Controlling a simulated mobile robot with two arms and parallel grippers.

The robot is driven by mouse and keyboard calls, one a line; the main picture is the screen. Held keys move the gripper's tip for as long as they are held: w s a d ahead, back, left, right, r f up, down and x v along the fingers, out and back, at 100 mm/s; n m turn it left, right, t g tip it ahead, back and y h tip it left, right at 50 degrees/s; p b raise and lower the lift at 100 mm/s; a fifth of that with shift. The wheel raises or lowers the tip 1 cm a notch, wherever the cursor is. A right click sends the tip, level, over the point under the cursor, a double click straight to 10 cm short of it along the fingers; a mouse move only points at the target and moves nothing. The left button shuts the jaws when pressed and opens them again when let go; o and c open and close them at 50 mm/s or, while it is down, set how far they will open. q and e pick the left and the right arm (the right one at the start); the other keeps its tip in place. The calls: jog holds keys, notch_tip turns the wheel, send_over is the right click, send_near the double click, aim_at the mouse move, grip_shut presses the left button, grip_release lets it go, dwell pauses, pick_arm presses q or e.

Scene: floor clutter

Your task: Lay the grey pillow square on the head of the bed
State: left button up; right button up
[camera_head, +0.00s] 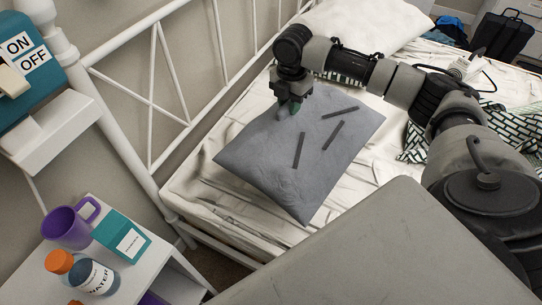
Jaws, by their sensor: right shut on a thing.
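The grey pillow (262,168) lies tilted in the picture over the near corner of the bed (190,198), close to the white metal frame. It has several dark bars on its top face. My right gripper (289,106) points down at the pillow's far left edge and is shut on it. The fingertips are partly hidden in the cloth. I cannot tell how much of the pillow rests on the mattress. My left gripper is not in view.
A white bed rail (150,100) runs along the left. A white side table (150,262) holds a purple mug (70,226), a teal box (121,238) and a bottle (82,272). A white pillow (365,25) and a patterned cloth (515,125) lie farther along the bed.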

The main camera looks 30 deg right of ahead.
jog(key=shift+w+d+f+n, duration=0.15)
jog(key=shift+w+d+n, duration=0.1)
jog(key=shift+d+n, duration=0.35)
jog(key=shift+w+d+f+n, duration=0.15)
jog(key=shift+w+d+n, duration=0.1)
jog(key=shift+d+n, duration=0.3)
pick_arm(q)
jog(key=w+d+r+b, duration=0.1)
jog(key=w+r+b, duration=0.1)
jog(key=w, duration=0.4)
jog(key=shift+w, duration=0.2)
pick_arm(e)
jog(key=w+a+f, duration=0.6)
jog(key=a+f, duration=0.3)
jog(key=f, duration=0.2)
jog(key=shift+w+a, duration=0.25)
jog(key=shift+w, duration=0.1)
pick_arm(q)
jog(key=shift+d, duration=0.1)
pick_arm(e)
jog(key=o, duration=0.9)
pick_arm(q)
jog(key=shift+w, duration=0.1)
